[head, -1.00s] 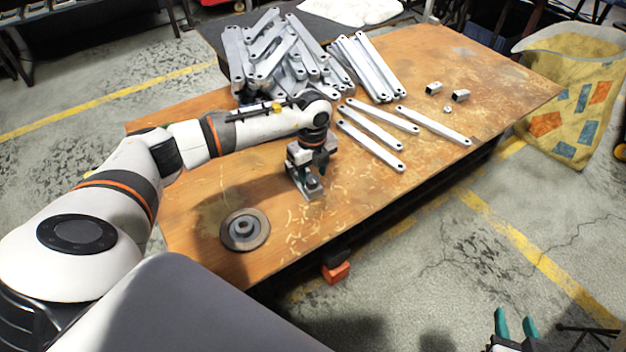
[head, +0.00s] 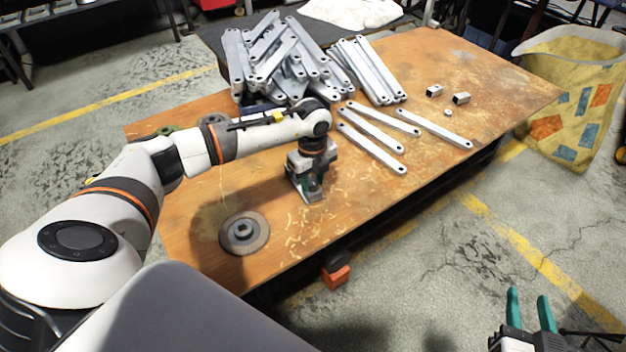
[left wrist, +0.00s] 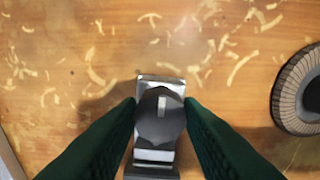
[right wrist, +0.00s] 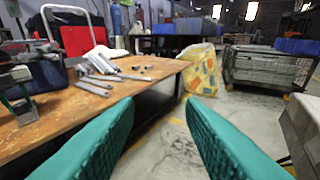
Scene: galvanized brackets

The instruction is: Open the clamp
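The clamp (head: 309,193) is a small grey metal fixture on the wooden table near its front edge. My left gripper (head: 313,184) is straight above it, pointing down, and hides much of it. In the left wrist view, the clamp's dark round knob (left wrist: 160,117), with a pale mark on top, fills the gap between the green fingers. The fingers lie against both sides of the knob. The metal base (left wrist: 154,157) shows below. My right gripper (head: 530,315) is open and empty, off to the right of the table, its fingers spread in the right wrist view (right wrist: 160,105).
A grey disc (head: 244,232) lies left of the clamp, near the table's front edge. Several galvanized bars (head: 370,138) lie loose behind it, with a heap (head: 275,55) further back. Small metal pieces (head: 460,97) are at the right. Pale shavings litter the wood around the clamp.

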